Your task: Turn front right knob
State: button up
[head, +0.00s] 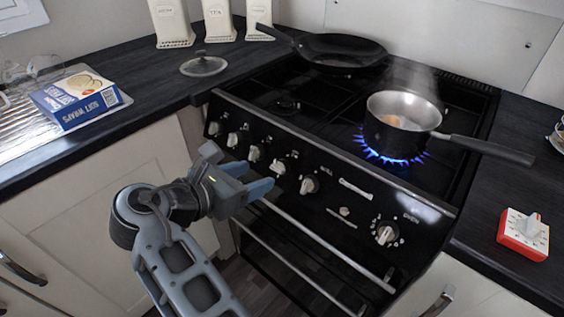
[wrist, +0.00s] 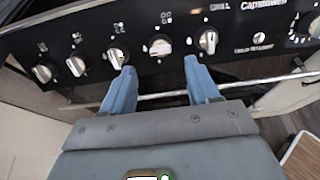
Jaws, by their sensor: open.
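A row of silver knobs runs along the black stove's front panel. I cannot tell for sure from the markings which is the front right knob. The fourth knob from the left (head: 279,167) lies just ahead of my open gripper (head: 260,174). In the wrist view, this fourth knob (wrist: 160,47) sits between and beyond the fingertips (wrist: 159,66), with nothing held. The third knob (wrist: 117,58) is beside the left fingertip, and the grill knob (wrist: 207,40) is beyond the right one. A blue flame (head: 392,154) burns under a steaming saucepan (head: 403,112) at the front right burner.
The saucepan's handle (head: 487,150) points right over the counter. A frying pan (head: 341,50) sits at the back. The oven knob (head: 386,233) is farther right on the panel. An oven rail (head: 320,236) runs below the knobs.

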aim_at(276, 169)
jog(key=x, duration=0.7)
jog(key=shift+w+d, duration=0.1)
jog(key=shift+d, duration=0.05)
jog(key=shift+c, duration=0.4)
jog(key=c, duration=0.9)
jog(key=shift+c, duration=0.2)
